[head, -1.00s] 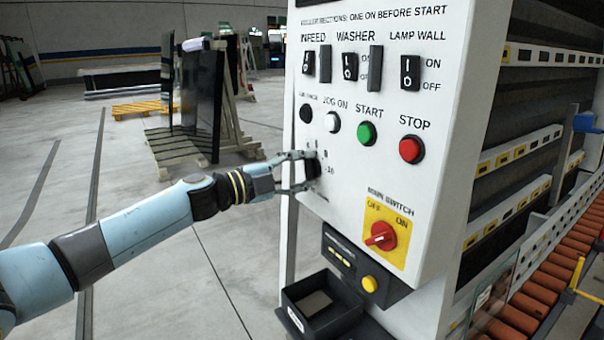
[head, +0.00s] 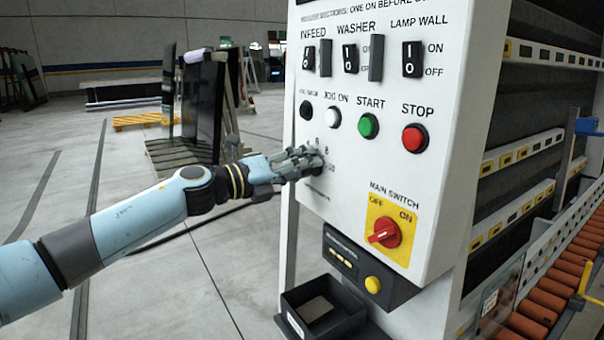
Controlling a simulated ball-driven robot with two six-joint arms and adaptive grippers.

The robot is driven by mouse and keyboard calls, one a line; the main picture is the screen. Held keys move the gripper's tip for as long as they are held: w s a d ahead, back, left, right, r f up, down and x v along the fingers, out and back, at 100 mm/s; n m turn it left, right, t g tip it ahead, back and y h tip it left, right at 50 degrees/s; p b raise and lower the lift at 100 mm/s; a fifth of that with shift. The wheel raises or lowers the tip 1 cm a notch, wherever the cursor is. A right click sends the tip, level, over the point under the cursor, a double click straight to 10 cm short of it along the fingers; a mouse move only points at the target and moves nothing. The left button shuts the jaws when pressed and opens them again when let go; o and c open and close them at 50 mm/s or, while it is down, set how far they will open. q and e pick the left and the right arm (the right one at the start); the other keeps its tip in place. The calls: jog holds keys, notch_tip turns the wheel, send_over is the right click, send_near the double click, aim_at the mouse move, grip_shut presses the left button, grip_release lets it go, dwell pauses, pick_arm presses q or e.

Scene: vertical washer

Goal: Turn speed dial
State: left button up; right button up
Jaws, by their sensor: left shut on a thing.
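The speed dial (head: 317,160) is a small dark knob on the left part of the white control panel (head: 350,205), below the black and white buttons. Printed scale marks show around it. My left gripper (head: 308,163) is at the dial, its fingers shut on it, and covers most of it. The wrist is rolled so the fingers overlap in view. The dial's pointer is hidden. My right gripper is not in view.
Just above the dial are a black button (head: 306,110), a white button (head: 333,118), a green start button (head: 368,126) and a red stop button (head: 414,138). The red main switch (head: 384,233) is below right. A black tray (head: 322,308) juts out below. Open floor lies left.

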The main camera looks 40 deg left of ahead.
pick_arm(q)
jog(key=shift+s+d+f+m+b, duration=0.1)
jog(key=shift+m+b, duration=0.95)
jog(key=shift+m, duration=1.05)
jog(key=shift+d+f+m+b, duration=0.1)
jog(key=shift+m+b, duration=0.9)
jog(key=shift+m, duration=1.1)
jog(key=o, duration=1.2)
jog(key=shift+r, duration=0.2)
jog(key=shift+c, duration=0.2)
